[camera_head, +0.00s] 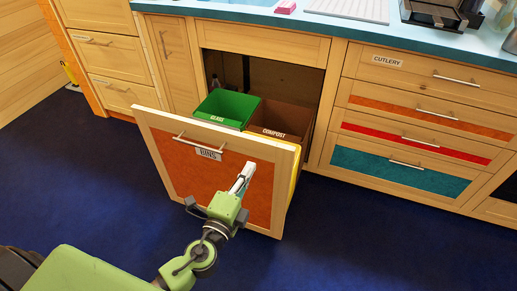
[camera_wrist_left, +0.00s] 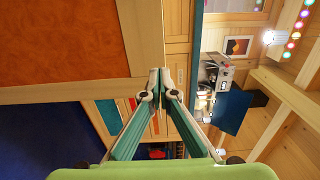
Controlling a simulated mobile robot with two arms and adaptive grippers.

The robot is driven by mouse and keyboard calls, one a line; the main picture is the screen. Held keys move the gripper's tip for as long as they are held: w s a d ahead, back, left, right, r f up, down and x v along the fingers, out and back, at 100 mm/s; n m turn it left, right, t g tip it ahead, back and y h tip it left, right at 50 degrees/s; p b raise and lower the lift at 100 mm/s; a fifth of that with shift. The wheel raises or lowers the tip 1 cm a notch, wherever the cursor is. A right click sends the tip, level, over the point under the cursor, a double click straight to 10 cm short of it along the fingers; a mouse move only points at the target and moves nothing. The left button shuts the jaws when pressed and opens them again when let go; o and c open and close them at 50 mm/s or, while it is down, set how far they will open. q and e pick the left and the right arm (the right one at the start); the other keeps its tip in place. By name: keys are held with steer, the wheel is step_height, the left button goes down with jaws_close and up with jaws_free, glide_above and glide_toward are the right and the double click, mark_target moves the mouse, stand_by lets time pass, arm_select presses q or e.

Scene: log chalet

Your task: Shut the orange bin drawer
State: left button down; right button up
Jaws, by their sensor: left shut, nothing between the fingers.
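The orange bin drawer (camera_head: 228,187) is pulled out from the cabinet, with a wood frame, an orange panel, a metal handle and a BINS label. Its front also fills the upper left of the left wrist view (camera_wrist_left: 58,45). A green GLASS bin (camera_head: 228,106) and a brown COMPOST bin (camera_head: 284,120) stand in it, with a yellow edge beside them. My left gripper (camera_head: 245,170) is shut and empty, in front of the drawer's right part. In the left wrist view its fingertips (camera_wrist_left: 160,75) meet near the wood frame; I cannot tell whether they touch it. My right gripper is not in view.
The cabinet opening behind the bins is dark and open. Closed drawers, one labelled CUTLERY (camera_head: 388,61), stand to the right, and closed pale drawers (camera_head: 115,58) to the left. A blue worktop (camera_head: 330,28) runs above. The dark blue floor (camera_head: 90,180) is clear.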

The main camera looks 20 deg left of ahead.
mark_target(262, 145)
arm_select(q)
steer(key=w+p, duration=0.1)
steer(key=w, duration=0.6)
steer(key=shift+w+d, duration=0.15)
steer(key=shift+w, duration=0.15)
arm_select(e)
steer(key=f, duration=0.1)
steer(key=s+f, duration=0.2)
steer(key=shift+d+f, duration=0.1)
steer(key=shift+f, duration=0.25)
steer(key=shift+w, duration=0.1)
